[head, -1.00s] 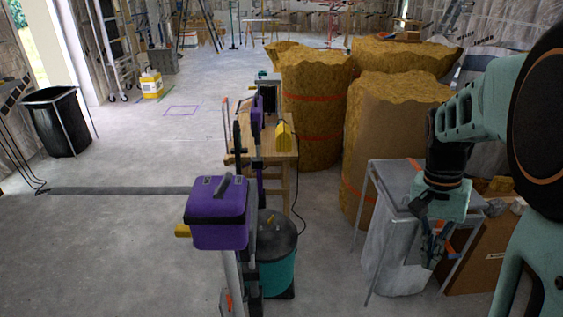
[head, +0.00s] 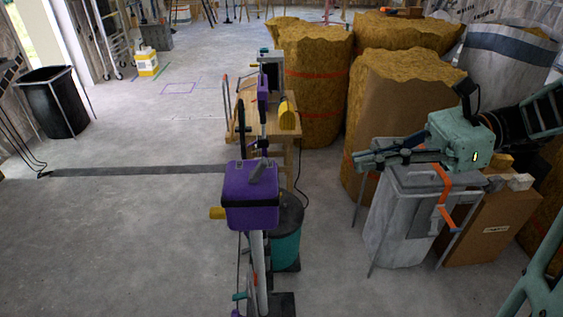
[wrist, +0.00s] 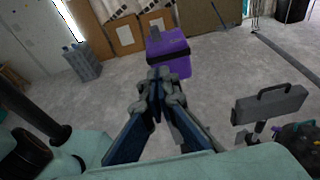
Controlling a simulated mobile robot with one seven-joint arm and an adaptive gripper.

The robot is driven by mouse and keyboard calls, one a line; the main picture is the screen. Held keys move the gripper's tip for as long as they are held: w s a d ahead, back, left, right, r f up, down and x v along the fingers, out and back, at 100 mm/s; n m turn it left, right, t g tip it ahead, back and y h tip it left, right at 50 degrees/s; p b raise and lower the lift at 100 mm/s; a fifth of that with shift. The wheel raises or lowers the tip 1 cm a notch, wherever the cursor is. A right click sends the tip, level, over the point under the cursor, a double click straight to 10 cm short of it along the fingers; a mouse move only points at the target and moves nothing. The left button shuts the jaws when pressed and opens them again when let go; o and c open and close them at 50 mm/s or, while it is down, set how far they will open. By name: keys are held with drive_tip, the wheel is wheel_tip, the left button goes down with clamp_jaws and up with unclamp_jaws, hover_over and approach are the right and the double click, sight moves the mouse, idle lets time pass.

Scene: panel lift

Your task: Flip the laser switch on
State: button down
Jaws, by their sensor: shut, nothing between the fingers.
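The purple laser box (head: 250,212), with a black band, sits on top of an upright stand left of my gripper in the head view.
A grey bin bag in a frame (head: 400,215) and a cardboard box (head: 490,228) stand under my gripper. Large straw-coloured bales (head: 312,90) stand behind. A wooden bench (head: 290,128) is beyond the stand.

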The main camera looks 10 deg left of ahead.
approach(261, 172)
wheel_tip(261, 172, down, 4)
drive_tip(key=a, duration=0.3)
drive_tip(key=a+r+p, duration=0.1)
drive_tip(key=a, duration=0.1)
drive_tip(key=shift+r, duration=0.15)
drive_tip(key=shift+s+a+r, duration=0.15)
drive_tip(key=shift+a, duration=0.2)
